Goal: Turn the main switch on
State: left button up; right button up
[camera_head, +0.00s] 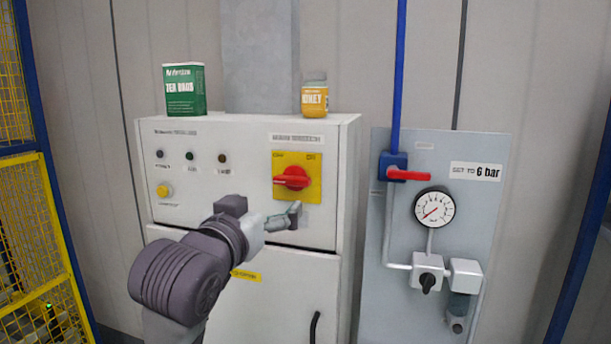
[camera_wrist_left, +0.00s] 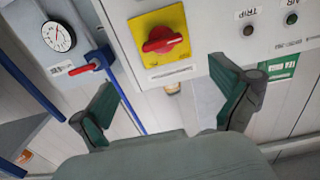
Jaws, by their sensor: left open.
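The main switch is a red rotary handle (camera_head: 293,178) on a yellow plate (camera_head: 311,190), on the front of a light grey cabinet. Its handle lies roughly horizontal; the small lettering on the plate is hard to read. My left gripper (camera_head: 285,217) is just below the yellow plate, in front of the cabinet, apart from the handle. In the left wrist view the red handle (camera_wrist_left: 162,41) shows beyond the two spread, empty fingers (camera_wrist_left: 166,102). My right gripper is in neither view.
A green box (camera_head: 185,90) and a yellow-labelled jar (camera_head: 314,98) stand on the cabinet top (camera_head: 245,120). Indicator lamps and a yellow button (camera_head: 164,191) are left of the switch. A panel with a red valve lever (camera_head: 408,175) and a gauge (camera_head: 434,207) is at right.

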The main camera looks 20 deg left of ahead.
pick_arm(q)
jog(key=p, duration=0.2)
send_near(289, 182)
jog(key=w, duration=0.5)
jog(key=w+p, duration=0.1)
jog(key=w, duration=0.3)
jog(key=shift+w+d+r, duration=0.1)
jog(key=shift+d, duration=0.1)
jog(key=shift+w, duration=0.35)
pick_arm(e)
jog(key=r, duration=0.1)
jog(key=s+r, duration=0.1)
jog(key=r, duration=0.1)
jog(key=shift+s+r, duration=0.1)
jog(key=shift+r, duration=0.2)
pick_arm(q)
jog(key=shift+c, duration=0.3)
jog(key=c, duration=1)
jog(key=shift+p, duration=0.3)
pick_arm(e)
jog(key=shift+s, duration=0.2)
